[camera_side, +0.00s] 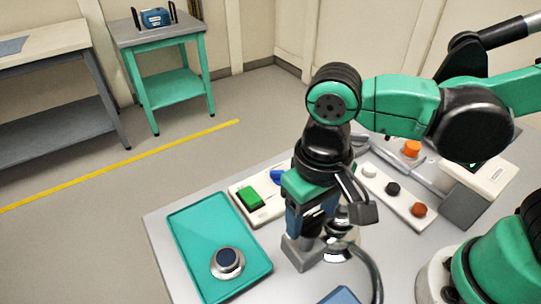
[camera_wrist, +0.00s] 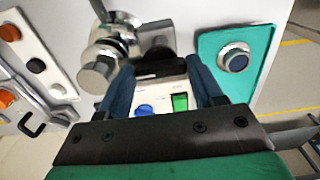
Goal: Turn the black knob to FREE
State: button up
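A small black knob (camera_side: 393,188) sits on a white strip between a white and an orange knob, right of my gripper (camera_side: 305,222) in the side view. It also shows at the left of the wrist view (camera_wrist: 36,66), outside my fingers. My gripper (camera_wrist: 160,68) points down with its two blue fingers apart. A dark piece (camera_wrist: 157,52) appears between the fingertips; I cannot tell whether it is a knob or whether they touch it. No FREE marking is readable.
Chrome fittings (camera_wrist: 98,65) stand close beside my fingers. A white panel holds a green switch (camera_side: 249,197) and a blue knob (camera_side: 277,175). A teal tray (camera_side: 190,235) carries a dark-topped round knob (camera_side: 227,260). A large orange knob (camera_side: 411,148) stands at the back right.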

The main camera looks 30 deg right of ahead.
jog(key=c, duration=0.6)
jog(key=shift+n, duration=0.4)
jog(key=n, duration=0.3)
jog(key=shift+n, duration=0.3)
jog(key=n, duration=0.3)
jog(key=shift+n, duration=0.3)
jog(key=n, duration=0.4)
jog(key=shift+n, duration=0.3)
jog(key=n, duration=0.4)
